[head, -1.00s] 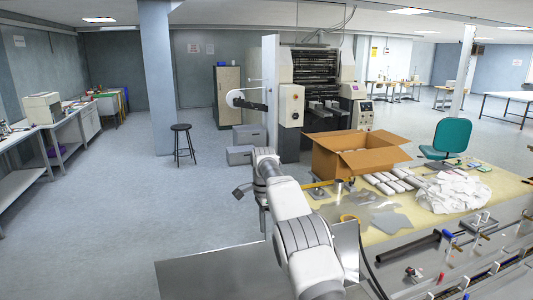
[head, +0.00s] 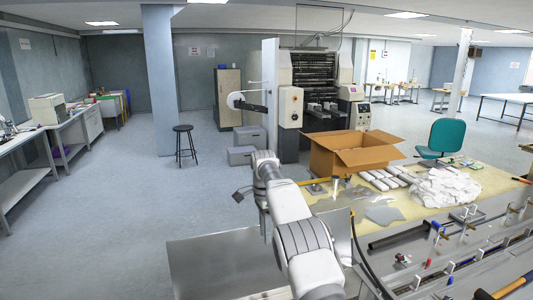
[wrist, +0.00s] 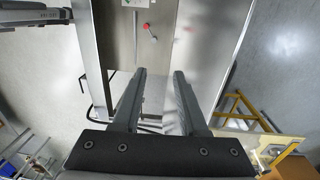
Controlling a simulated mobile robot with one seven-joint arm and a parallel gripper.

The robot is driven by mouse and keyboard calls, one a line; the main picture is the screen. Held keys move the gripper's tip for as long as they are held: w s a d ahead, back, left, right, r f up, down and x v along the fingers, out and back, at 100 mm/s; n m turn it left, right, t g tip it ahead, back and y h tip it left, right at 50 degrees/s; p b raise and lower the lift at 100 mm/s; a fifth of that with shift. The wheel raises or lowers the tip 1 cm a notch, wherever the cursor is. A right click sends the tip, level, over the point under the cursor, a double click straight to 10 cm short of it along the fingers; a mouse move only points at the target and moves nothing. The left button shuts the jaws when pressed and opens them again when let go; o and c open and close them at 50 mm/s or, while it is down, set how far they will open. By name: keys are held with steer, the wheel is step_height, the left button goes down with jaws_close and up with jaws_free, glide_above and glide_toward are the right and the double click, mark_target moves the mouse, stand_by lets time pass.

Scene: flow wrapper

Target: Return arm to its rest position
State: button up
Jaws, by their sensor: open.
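My gripper (wrist: 160,74) is open in the wrist view. Its two dark fingers stand apart with nothing between them, above a grey metal machine surface (wrist: 200,50). My pale grey arm (head: 302,240) rises from the bottom middle of the head view and bends at a joint near the cardboard box. The finger gap cannot be made out in the head view.
An open cardboard box (head: 355,155), white wrapped packs (head: 385,178) and crumpled white film (head: 445,187) are on the worktable right of my arm. A red-tipped lever (wrist: 149,32) shows below the fingers. Floor (head: 120,210) to the left is clear.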

steer(key=s+d+r+n+t+b, duration=0.25)
steer(key=s+d+r, duration=0.25)
steer(key=s+r, duration=0.35)
steer(key=s+d+r+n+t+b, duration=0.1)
steer(key=s+d+r+n, duration=0.35)
steer(key=s+r, duration=0.45)
steer(key=s+d+r+n+t+b, duration=0.1)
steer(key=s+d+n+b, duration=0.15)
steer(key=s, duration=0.85)
steer(key=s+d+f+n+t, duration=0.1)
steer(key=s+f+n, duration=0.1)
steer(key=s+f, duration=0.2)
steer(key=s+d+f+n+t, duration=0.1)
steer(key=s+f+n, duration=0.2)
steer(key=s, duration=0.8)
steer(key=shift+d+f+b, duration=0.15)
steer(key=shift+f+b, duration=0.25)
steer(key=shift+f, duration=0.5)
